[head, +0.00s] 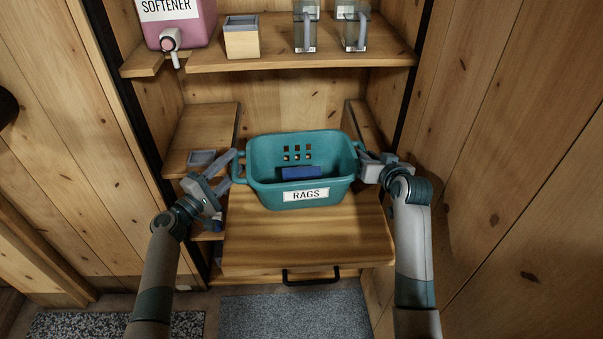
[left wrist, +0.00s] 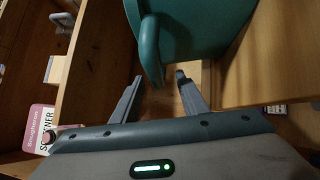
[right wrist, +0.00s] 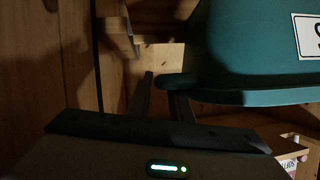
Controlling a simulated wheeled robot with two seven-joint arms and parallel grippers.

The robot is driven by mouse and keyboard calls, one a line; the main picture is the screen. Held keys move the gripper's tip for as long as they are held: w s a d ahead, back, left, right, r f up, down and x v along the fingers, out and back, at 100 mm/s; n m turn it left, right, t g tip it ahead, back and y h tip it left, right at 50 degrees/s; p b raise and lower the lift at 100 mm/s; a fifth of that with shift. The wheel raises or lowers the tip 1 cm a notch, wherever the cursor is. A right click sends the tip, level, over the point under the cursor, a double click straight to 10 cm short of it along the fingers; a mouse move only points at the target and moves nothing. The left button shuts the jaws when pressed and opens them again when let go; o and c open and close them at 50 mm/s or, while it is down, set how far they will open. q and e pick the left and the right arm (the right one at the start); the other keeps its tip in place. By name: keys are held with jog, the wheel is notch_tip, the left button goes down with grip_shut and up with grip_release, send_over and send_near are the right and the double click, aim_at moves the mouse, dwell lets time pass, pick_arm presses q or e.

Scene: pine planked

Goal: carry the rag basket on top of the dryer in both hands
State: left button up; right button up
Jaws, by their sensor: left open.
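The teal rag basket (head: 258,178), labelled RAGS, stands upright on a wooden board (head: 300,240) with a dark blue thing (head: 301,173) inside. My left gripper (head: 232,168) is open at the basket's left handle. In the left wrist view the handle (left wrist: 151,55) reaches toward the gap between the spread fingers (left wrist: 158,82). My right gripper (head: 364,165) is at the right handle. In the right wrist view its fingers (right wrist: 163,84) are closer together, with the handle (right wrist: 168,80) between them. No dryer can be made out.
A shelf (head: 270,60) above holds a pink softener jug (head: 188,22), a small wooden box (head: 241,38) and two clear dispensers (head: 305,30). Plank walls stand close on both sides. A grey mat (head: 290,315) lies below.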

pick_arm(q)
jog(key=shift+x, duration=1.05)
pick_arm(e)
jog(key=shift+x, duration=1)
pick_arm(q)
jog(key=shift+s, duration=0.1)
jog(key=c, duration=0.5)
pick_arm(e)
grip_shut()
pick_arm(q)
grip_shut()
jog(key=shift+r, duration=0.1)
pick_arm(e)
jog(key=shift+r, duration=0.1)
pick_arm(q)
jog(key=shift+r, duration=0.15)
pick_arm(e)
jog(key=shift+r, duration=0.2)
